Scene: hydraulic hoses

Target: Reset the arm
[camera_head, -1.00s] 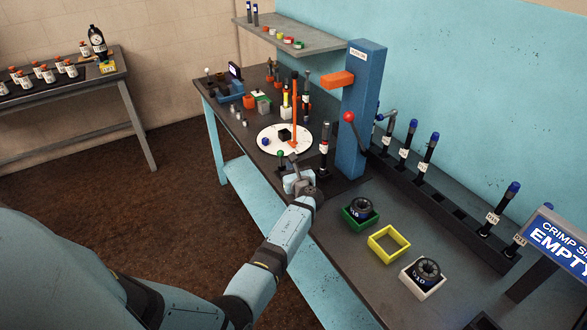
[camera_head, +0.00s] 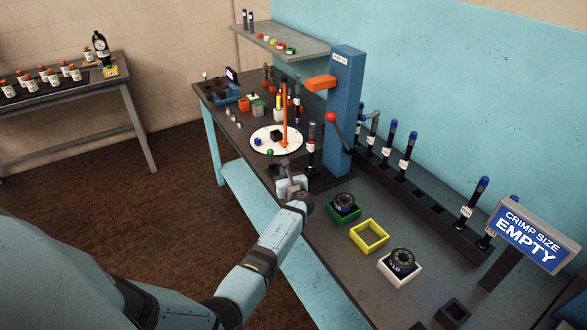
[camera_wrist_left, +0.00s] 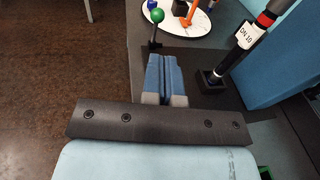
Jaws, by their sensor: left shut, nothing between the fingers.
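My left arm reaches in from the bottom left of the head view. Its gripper (camera_head: 285,170) is over the front edge of the workbench (camera_head: 318,235), before the white round plate. In the left wrist view the two blue-grey fingers (camera_wrist_left: 164,68) lie together, shut and empty. A green-knobbed lever (camera_wrist_left: 156,18) stands just beyond the fingertips, apart from them. A black upright hose marked DN 10 (camera_wrist_left: 250,36) stands in a dark holder to the right of the fingers, not touched. My right gripper is not in view.
A blue press column (camera_head: 345,110) with a red-knobbed lever stands behind the gripper. Green (camera_head: 343,214), yellow (camera_head: 369,237) and white (camera_head: 400,268) boxes lie to the right. A rack (camera_head: 430,205) holds several hoses. The sign (camera_head: 530,235) reads CRIMP SIZE EMPTY. Floor at left is clear.

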